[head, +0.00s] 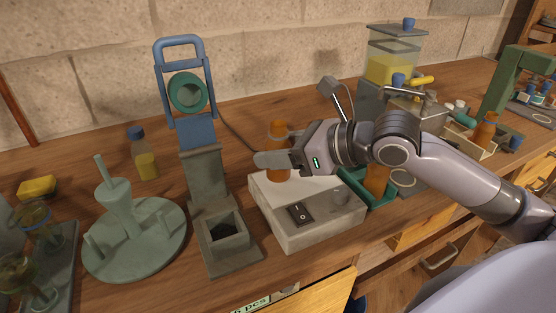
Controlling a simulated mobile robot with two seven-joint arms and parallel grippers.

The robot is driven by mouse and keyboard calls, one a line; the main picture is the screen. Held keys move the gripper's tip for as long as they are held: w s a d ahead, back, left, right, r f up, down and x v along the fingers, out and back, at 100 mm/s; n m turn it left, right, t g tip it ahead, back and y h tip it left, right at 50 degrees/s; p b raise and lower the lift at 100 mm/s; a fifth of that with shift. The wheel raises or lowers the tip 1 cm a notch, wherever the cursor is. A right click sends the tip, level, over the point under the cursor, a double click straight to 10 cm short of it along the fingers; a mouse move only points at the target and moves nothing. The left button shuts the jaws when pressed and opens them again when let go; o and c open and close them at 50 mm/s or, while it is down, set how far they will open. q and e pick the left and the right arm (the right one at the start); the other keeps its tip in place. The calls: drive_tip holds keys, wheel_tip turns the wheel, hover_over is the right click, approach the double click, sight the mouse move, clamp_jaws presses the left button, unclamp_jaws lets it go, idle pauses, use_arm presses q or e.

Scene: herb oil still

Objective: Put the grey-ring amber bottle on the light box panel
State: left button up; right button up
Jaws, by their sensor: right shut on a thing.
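My right gripper (274,158) is shut on an amber bottle (279,129), which stays upright at the back left of the light box. The fingers cover the bottle's middle, and I cannot make out a grey ring. The bottle's lower end shows below the fingers, over the pale light box panel (318,188); I cannot tell whether it touches the panel. The light box (323,233) has a black rocker switch and a knob on its front slope. My left gripper is not in view.
A grey-green stand with a blue handle (208,180) is just left of the light box. Further left is a round green base (135,245) with a funnel. Another amber bottle (377,181) stands at a green tray (352,187), and one (485,131) is in a crate at right.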

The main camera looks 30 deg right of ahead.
drive_tip(key=shift+f, duration=1)
drive_tip(key=shift+f, duration=0.2)
drive_tip(key=o, duration=1.1)
drive_tip(key=shift+r, duration=0.1)
